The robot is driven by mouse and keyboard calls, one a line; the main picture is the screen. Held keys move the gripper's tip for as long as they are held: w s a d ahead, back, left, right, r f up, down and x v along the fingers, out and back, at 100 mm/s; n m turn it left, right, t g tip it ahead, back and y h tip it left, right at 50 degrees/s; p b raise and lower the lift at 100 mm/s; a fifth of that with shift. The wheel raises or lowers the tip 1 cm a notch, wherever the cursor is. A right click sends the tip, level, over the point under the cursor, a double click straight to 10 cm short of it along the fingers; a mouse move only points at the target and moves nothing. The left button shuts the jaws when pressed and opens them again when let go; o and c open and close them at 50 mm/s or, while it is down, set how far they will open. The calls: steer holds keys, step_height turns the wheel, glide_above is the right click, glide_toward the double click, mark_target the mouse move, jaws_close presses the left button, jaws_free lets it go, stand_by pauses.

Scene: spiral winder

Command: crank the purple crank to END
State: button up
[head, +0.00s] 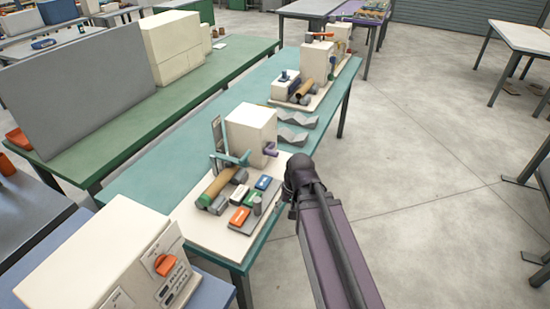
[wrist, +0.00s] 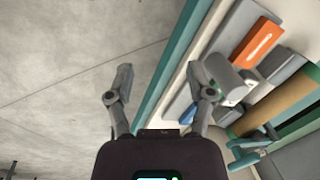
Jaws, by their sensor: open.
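The purple crank (head: 270,149) sticks out low on the right side of a cream box-shaped winder (head: 251,134) on the teal table. In the head view my arm's dark end is in front of the table's right edge, below and right of the crank and apart from it. My gripper (wrist: 165,84) shows in the wrist view with its two grey fingers spread and nothing between them. Under it are bare floor and the table's edge. I cannot make out the crank in the wrist view. No END mark can be read.
On the cream base board (head: 190,228) are a tan roll (head: 217,187), grey blocks and an orange button block (head: 239,217), also seen in the wrist view (wrist: 257,42). A grey cylinder (wrist: 229,74) stands by the right finger.

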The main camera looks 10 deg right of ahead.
steer(key=w+f+m+t+y+b, duration=0.2)
steer(key=w+f+m+y+b, duration=0.25)
steer(key=w+m+b, duration=0.2)
steer(key=m+t+y+b, duration=0.8)
steer(key=m+b, duration=0.2)
steer(key=m, duration=0.5)
glide_toward(274, 154)
steer(key=w+v, duration=0.1)
steer(key=v, duration=0.3)
steer(key=shift+f, duration=0.45)
steer(key=shift+a, duration=0.1)
steer(key=shift+x, duration=6.75)
jaws_close()
